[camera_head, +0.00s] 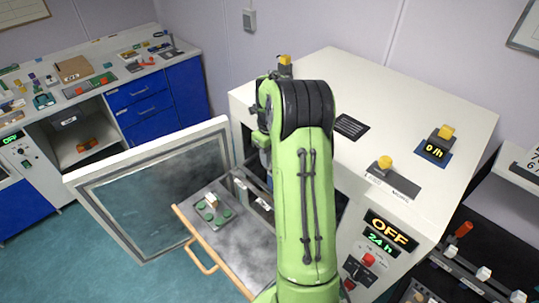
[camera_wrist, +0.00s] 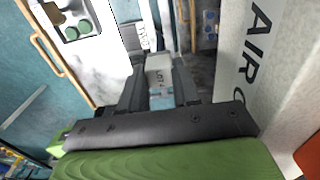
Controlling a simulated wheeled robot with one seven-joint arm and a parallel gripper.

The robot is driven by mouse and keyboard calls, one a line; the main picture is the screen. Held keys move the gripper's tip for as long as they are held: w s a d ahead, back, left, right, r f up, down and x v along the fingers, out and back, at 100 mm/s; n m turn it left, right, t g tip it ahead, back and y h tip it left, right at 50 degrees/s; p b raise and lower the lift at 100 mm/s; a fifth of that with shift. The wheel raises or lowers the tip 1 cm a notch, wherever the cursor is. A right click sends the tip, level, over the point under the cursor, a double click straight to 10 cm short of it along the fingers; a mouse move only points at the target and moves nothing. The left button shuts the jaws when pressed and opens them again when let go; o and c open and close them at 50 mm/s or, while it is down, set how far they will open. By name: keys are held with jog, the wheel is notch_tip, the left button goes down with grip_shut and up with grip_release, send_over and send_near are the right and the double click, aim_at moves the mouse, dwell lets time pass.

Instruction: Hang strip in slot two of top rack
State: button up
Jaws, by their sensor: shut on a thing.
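In the wrist view my gripper (camera_wrist: 160,88) is shut on the strip (camera_wrist: 159,70), a pale piece with small dark marks between the dark fingers. Its far end reaches toward the dark oven chamber. I cannot make out its lower part. In the head view my green arm reaches down at the open oven front and hides the gripper and the strip. The top rack and its slots are not clearly visible; some pale labelled parts (camera_head: 240,183) show at the chamber opening, left of my arm.
The white oven (camera_head: 420,110) has its glass door (camera_head: 150,190) swung open to the left. A grey tray (camera_head: 232,252) with a wooden handle is pulled out, bearing a holder with green discs (camera_head: 212,207). The lettered oven panel (camera_wrist: 255,60) is close on the right.

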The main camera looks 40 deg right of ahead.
jog(key=shift+s+a+r, duration=0.25)
jog(key=shift+s, duration=0.4)
jog(key=shift+w+d+f, duration=0.1)
jog(key=shift+w+f, duration=0.1)
notch_tip(320, 180, down, 5)
jog(key=b, duration=0.4)
jog(key=shift+r, duration=0.45)
jog(key=shift+w, duration=0.15)
jog(key=shift+r, duration=0.15)
